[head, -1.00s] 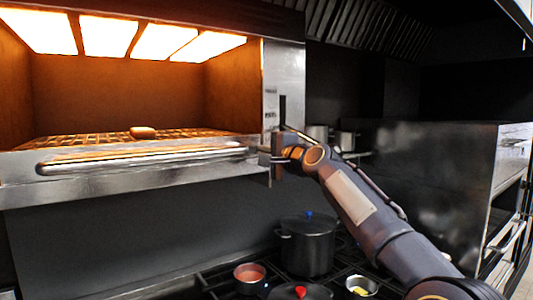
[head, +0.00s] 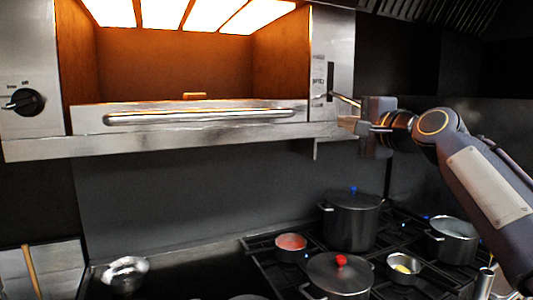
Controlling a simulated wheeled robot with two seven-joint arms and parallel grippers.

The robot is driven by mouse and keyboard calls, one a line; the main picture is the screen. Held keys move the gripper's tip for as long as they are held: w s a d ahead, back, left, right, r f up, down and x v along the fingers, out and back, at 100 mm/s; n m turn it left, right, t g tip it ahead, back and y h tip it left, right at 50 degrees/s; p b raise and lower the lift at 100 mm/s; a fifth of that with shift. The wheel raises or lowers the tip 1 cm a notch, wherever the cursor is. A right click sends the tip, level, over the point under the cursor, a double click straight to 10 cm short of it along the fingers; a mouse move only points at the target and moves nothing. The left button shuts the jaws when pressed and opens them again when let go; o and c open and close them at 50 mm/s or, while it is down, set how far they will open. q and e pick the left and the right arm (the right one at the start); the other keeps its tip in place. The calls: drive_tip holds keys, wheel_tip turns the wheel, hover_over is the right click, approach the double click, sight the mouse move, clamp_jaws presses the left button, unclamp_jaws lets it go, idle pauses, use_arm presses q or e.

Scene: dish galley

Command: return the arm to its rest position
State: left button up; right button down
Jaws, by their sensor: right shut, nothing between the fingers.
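My right gripper (head: 347,123) is shut and empty. It points left at the right side panel of the glowing broiler, just in front of and below a thin lever (head: 346,99) that sticks out of a vertical slot. I cannot tell whether the gripper touches the lever. My right arm comes in from the right edge, raised above the stove. My left gripper is not in view.
A bread piece (head: 194,96) shows behind the broiler's handled front (head: 200,118). Below right, a tall lidded pot (head: 350,222), a red-knobbed pot (head: 340,277), small pans and another pot (head: 453,242) stand on the stove. A metal bowl (head: 125,273) is at lower left.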

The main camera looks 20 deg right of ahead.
drive_tip(key=s+a+f+n+g+y, duration=0.1)
drive_tip(key=s+a+f+n+g, duration=0.3)
drive_tip(key=f, duration=1.1)
drive_tip(key=s+a+f+n+g+y, duration=0.1)
drive_tip(key=s+a+f+n+g, duration=0.3)
drive_tip(key=s+a+f+n, duration=0.3)
drive_tip(key=s+a+f+n+g+y, duration=0.1)
drive_tip(key=s+a+f+n+g, duration=0.3)
drive_tip(key=s+a+f, duration=0.6)
drive_tip(key=s+f+n, duration=0.1)
drive_tip(key=s+f, duration=0.3)
drive_tip(key=f, duration=0.8)
drive_tip(key=shift+s+f+y, duration=0.2)
drive_tip(key=shift+f+y, duration=0.2)
